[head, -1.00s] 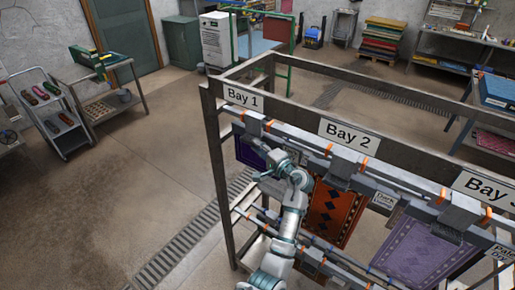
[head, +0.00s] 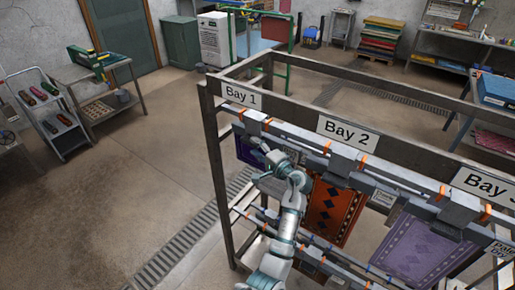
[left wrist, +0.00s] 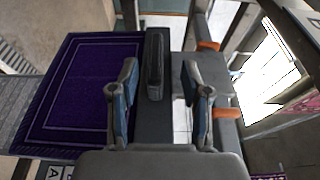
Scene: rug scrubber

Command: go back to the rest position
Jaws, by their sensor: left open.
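My left gripper (head: 262,150) is in front of the rack at Bay 1 in the head view, its arm coming up from the bottom. In the left wrist view my left gripper (left wrist: 165,92) is open, with its two fingers apart. A dark clamp bar (left wrist: 155,62) shows between and beyond the fingers; I cannot tell whether they touch it. The purple rug (head: 248,152) hangs at Bay 1, partly hidden by the gripper; it also shows in the left wrist view (left wrist: 75,95). My right gripper is in neither view.
The metal rack (head: 213,170) with Bay 1, Bay 2 and Bay 3 signs fills the right side. An orange rug (head: 333,210) and a lilac rug (head: 412,248) hang there. A cart (head: 55,125) and a side table (head: 105,90) stand at left. The floor between is clear.

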